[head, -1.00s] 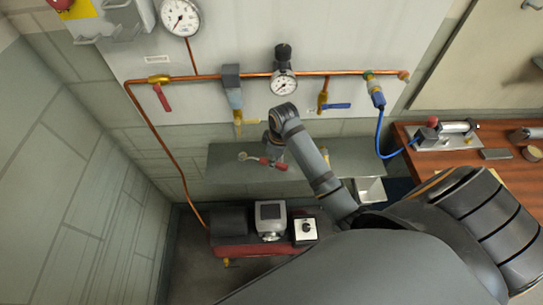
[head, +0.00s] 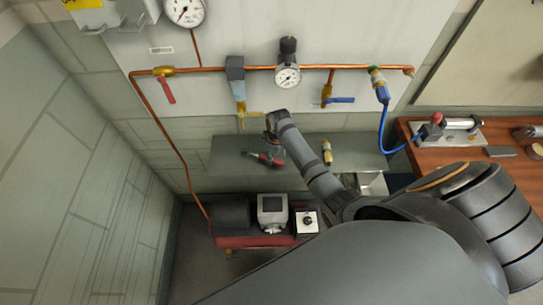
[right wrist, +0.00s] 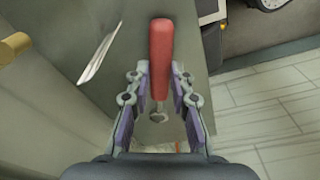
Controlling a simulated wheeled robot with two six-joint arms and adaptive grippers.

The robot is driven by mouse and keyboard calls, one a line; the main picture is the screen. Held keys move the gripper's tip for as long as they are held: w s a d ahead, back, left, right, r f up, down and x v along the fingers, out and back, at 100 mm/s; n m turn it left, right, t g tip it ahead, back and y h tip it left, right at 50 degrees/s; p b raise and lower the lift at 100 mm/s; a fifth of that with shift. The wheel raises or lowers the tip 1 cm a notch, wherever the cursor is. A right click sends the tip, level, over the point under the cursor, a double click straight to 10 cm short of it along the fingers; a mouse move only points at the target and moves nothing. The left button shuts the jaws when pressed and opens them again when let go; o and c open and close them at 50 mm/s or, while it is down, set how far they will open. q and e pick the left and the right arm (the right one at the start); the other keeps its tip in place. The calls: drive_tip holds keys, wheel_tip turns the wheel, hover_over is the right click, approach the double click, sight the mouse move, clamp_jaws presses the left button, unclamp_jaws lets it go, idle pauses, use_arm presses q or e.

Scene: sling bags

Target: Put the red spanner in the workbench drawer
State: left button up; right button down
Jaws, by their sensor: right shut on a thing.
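The red spanner (head: 266,159) has a red handle and a metal end. It shows at the grey wall shelf (head: 225,155), partly covered by my right gripper (head: 272,152). In the right wrist view the red handle (right wrist: 160,58) stands between the fingers of my right gripper (right wrist: 160,92), which is shut on it near its metal end. I cannot tell whether the spanner touches the shelf. The wooden workbench (head: 468,155) is at the right; its front is mostly hidden by my arm, and I cannot make out the drawer. My left gripper is out of view.
A yellow-handled tool (head: 327,151) lies on the shelf. Copper pipe with a gauge (head: 287,76) and a blue valve lever (head: 341,100) runs above. A red compressor (head: 250,241) stands below. A blue hose (head: 382,135) hangs beside the workbench.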

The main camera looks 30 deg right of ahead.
drive_tip(key=c, duration=1.2)
unclamp_jaws()
drive_tip(key=shift+f, duration=0.1)
